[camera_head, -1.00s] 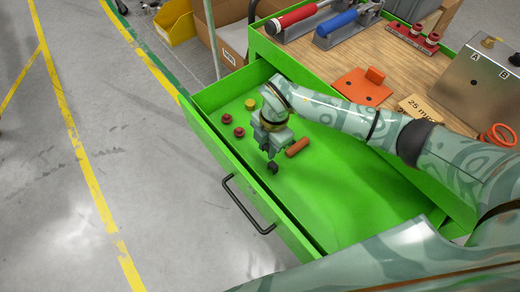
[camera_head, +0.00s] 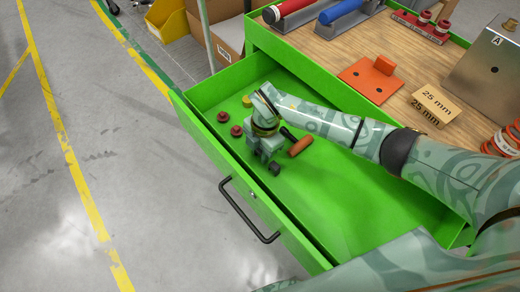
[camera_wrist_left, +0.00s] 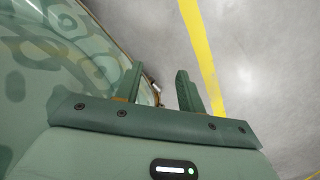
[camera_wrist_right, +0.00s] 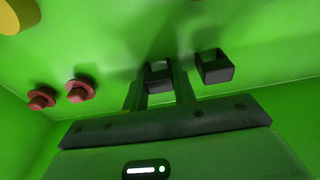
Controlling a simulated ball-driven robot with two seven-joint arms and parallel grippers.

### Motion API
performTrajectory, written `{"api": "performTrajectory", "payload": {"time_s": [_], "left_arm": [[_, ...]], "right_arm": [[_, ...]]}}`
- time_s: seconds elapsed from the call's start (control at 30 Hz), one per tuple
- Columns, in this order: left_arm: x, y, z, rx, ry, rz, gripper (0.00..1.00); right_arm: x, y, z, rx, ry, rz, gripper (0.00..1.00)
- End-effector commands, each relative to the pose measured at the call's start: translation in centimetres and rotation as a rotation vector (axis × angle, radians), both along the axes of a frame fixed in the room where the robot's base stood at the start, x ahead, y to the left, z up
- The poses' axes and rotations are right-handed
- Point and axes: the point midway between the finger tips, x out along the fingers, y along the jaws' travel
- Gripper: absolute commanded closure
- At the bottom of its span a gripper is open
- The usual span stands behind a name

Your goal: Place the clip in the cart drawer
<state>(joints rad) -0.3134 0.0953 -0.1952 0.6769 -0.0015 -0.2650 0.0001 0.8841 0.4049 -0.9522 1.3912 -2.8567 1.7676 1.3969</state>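My right gripper (camera_head: 267,156) is low inside the green drawer (camera_head: 345,205), fingers down. In the right wrist view a small dark square hollow clip (camera_wrist_right: 158,80) sits between its fingertips, and the fingers look closed on it. A second dark square piece (camera_wrist_right: 215,68) stands on the drawer floor just beside it, apart from the fingers; it also shows in the head view (camera_head: 275,168). The arm hides part of the held clip in the head view. My left gripper (camera_wrist_left: 163,78) is open and empty over the grey floor, outside the head view.
Two red knobs (camera_head: 236,131), a yellow round piece (camera_head: 247,101) and an orange-handled tool (camera_head: 300,146) lie in the drawer around my gripper. The drawer's right part is clear. The wooden cart top (camera_head: 400,85) holds an orange plate (camera_head: 364,80) and a 25 mm block (camera_head: 433,104).

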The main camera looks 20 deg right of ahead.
Motion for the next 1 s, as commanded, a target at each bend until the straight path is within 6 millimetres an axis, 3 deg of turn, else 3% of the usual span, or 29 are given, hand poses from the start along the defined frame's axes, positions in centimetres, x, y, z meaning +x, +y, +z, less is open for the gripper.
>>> {"api": "performTrajectory", "payload": {"time_s": [0.03,0.07,0.1,0.43,0.6,0.8,1.0], "left_arm": [[0.0,0.0,0.0,0.0,0.0,0.0,0.61],[0.0,0.0,0.0,0.0,0.0,0.0,0.61],[0.0,0.0,0.0,0.0,0.0,0.0,0.61],[0.2,0.0,0.1,0.0,-0.003,0.0,0.61],[-0.1,-1.4,1.7,-0.019,-0.018,0.031,0.61],[1.3,-1.1,3.8,-0.016,-0.05,0.028,0.61],[1.9,-1.1,4.9,-0.016,-0.063,0.027,0.61]], "right_arm": [[0.0,0.0,0.0,0.0,0.0,0.0,0.62],[0.0,0.0,0.0,0.0,0.0,0.0,0.54],[0.0,0.0,0.0,0.0,0.0,0.0,0.52],[0.0,0.0,0.6,0.001,-0.002,0.001,0.52],[0.2,-0.4,4.3,-0.001,-0.009,0.001,0.52],[0.5,-0.9,9.2,0.0,-0.01,0.0,0.52],[0.5,-1.3,11.9,0.0,-0.005,0.001,0.52]]}}
